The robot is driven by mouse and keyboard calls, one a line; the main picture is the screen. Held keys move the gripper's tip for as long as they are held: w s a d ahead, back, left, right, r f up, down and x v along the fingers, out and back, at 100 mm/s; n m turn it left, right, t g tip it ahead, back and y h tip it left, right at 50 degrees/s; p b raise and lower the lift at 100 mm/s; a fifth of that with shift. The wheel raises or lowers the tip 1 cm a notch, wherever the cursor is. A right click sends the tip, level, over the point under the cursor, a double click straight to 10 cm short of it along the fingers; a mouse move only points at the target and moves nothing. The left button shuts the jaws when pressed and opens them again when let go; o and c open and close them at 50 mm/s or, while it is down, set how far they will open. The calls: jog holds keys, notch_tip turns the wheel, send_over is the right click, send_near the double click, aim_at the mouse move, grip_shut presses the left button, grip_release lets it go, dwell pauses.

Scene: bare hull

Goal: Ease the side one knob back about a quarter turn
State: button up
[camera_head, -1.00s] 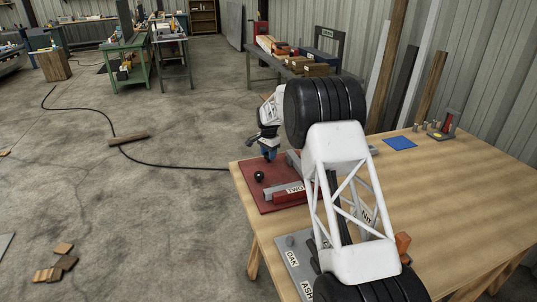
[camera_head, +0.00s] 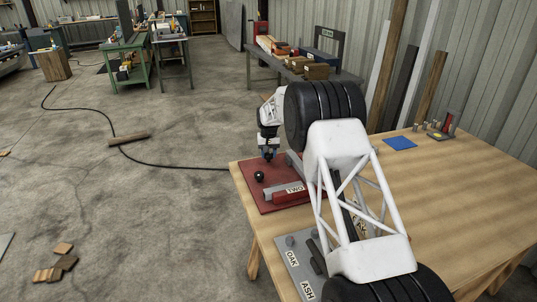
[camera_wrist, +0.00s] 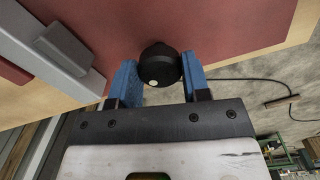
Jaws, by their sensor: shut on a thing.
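My gripper (camera_head: 268,156) points down at the far left part of the red board (camera_head: 262,201). In the wrist view its blue fingers (camera_wrist: 158,78) are shut on a round black knob (camera_wrist: 158,66), one finger on each side. A small pale dot shows on the knob's face. This held knob is hidden by the gripper in the head view. No label for side one is readable.
A grey bar (camera_wrist: 66,48) lies on the board beside the held knob. A grey plate labelled OAK and ASH (camera_head: 291,261) is at the table's near left edge. My arm hides part of the table.

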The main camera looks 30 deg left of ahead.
aim_at(268, 154)
jog(key=n, duration=0.4)
jog(key=shift+n, duration=0.3)
jog(key=n, duration=0.4)
jog(key=shift+r, duration=0.15)
jog(key=shift+n, duration=0.3)
jog(key=o, duration=0.9)
jog(key=shift+o, duration=0.2)
jog(key=shift+r, duration=3.8)
